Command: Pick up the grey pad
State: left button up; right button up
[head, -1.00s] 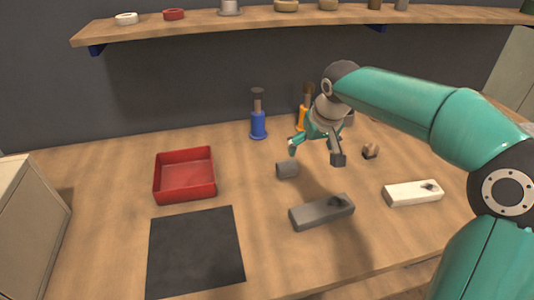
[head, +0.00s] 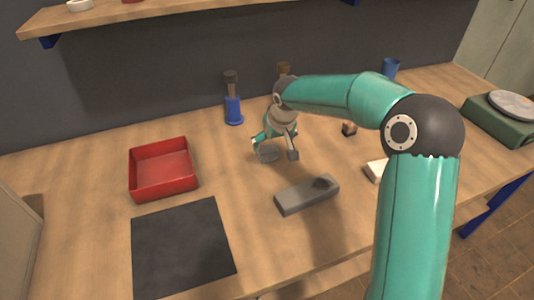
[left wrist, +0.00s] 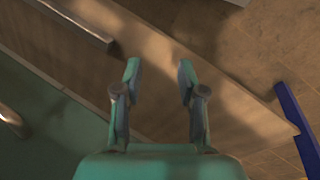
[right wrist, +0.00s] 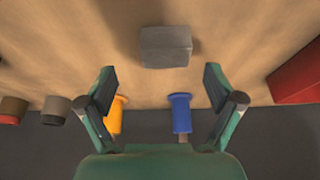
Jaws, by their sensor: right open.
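A long dark grey block (head: 305,196) with a dark spot on top lies nearer the front. My left gripper (left wrist: 158,76) is open and empty in the left wrist view.
A red tray (head: 135,186) and a black mat (head: 182,247) lie to the left. A blue-based bottle (head: 234,111) and an orange one (right wrist: 114,118) stand behind. A white block (head: 375,170) is partly hidden by my right arm. A green scale (head: 498,125) stands far right.

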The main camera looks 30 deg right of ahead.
aim_at(268, 149)
jog(key=shift+w+a+x, duration=0.15)
jog(key=shift+x, duration=1.2)
jog(key=shift+w+a+x, duration=0.1)
jog(key=shift+a+x, duration=0.1)
jog(key=shift+x, duration=1.1)
jog(key=shift+c, duration=0.4)
jog(key=shift+r, duration=0.1)
jog(key=c, duration=1.1)
